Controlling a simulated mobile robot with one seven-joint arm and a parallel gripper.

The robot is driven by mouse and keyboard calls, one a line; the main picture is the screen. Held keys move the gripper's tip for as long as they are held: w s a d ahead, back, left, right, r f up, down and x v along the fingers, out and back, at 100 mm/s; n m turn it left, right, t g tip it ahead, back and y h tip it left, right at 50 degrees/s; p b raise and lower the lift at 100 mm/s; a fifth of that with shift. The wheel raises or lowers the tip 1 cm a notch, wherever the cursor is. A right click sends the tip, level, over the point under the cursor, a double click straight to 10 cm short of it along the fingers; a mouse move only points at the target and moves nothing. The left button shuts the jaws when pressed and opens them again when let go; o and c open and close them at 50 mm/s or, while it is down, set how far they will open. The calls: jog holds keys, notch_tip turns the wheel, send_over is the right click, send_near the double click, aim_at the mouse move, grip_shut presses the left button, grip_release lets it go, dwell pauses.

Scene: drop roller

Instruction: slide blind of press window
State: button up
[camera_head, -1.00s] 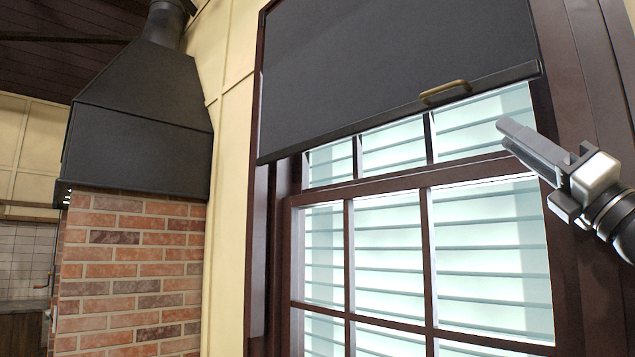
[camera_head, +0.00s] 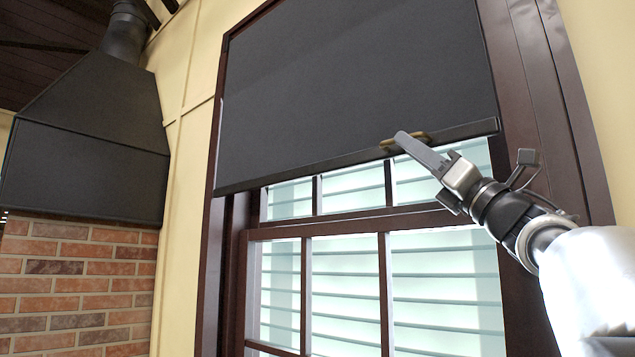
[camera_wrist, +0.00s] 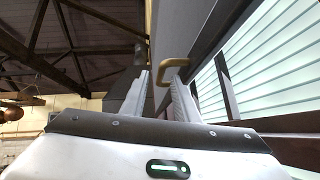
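The dark grey roller blind (camera_head: 355,85) covers the upper part of the window (camera_head: 390,270). A brass handle (camera_head: 392,142) sits on the blind's bottom bar, right of its middle. My gripper (camera_head: 405,140) reaches up from the lower right, and its fingertips overlap the handle in the head view. In the wrist view the handle (camera_wrist: 172,68) appears just beyond the tips, near the right finger. The two fingers (camera_wrist: 158,95) stand apart with a gap between them. Nothing is held. Whether a fingertip touches the handle cannot be told.
A dark wooden frame (camera_head: 565,120) surrounds the window. To the left are a black hood (camera_head: 85,150) and a brick chimney base (camera_head: 75,290). In the wrist view, ceiling beams (camera_wrist: 70,45) show overhead. The space in front of the lower panes is clear.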

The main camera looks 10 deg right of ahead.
jog(key=shift+x, duration=1.1)
grip_shut()
notch_tip(320, 180, down, 22)
jog(key=b, duration=2.4)
jog(key=shift+r+b, duration=0.2)
jog(key=shift+b, duration=0.1)
grip_release()
